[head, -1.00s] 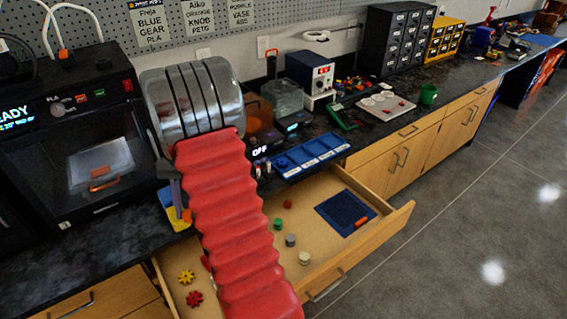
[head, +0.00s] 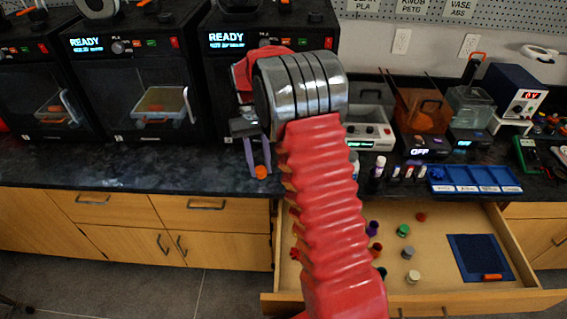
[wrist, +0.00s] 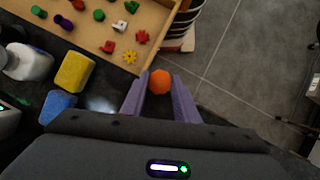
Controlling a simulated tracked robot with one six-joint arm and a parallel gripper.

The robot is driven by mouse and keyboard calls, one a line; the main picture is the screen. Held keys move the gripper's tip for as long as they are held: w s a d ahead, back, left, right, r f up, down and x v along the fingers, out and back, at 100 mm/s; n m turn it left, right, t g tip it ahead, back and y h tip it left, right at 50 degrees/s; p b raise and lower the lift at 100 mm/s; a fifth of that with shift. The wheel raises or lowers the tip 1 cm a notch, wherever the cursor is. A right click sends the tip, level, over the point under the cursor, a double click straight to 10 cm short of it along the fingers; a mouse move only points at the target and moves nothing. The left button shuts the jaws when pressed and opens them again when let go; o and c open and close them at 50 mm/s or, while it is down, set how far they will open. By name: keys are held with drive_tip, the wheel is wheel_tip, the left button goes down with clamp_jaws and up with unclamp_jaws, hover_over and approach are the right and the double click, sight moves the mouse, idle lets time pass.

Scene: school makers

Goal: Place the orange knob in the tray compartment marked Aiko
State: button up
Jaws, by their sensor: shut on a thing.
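The orange knob (wrist: 160,82) is held between the two purple fingers of my gripper (wrist: 160,96) in the wrist view. In the head view the knob (head: 261,172) shows at the fingertips of my gripper (head: 256,158), in front of the counter edge and left of the open drawer. The blue tray (head: 474,187) with several labelled compartments lies on the counter at the right, well away from my gripper. The labels are too small to read here.
The open wooden drawer (head: 440,222) holds several small knobs and gears and a dark blue mat (head: 480,256). Small bottles (head: 378,172) stand left of the tray. Printers line the back left. In the wrist view a yellow block (wrist: 74,71) and a blue block (wrist: 57,106) lie on the counter.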

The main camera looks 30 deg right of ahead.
drive_tip(key=w+a+f+n, duration=0.1)
drive_tip(key=a+n, duration=0.1)
drive_tip(key=a, duration=0.5)
drive_tip(key=shift+w+a+h, duration=0.2)
drive_tip(key=shift+a+h, duration=0.15)
drive_tip(key=shift+h, duration=0.05)
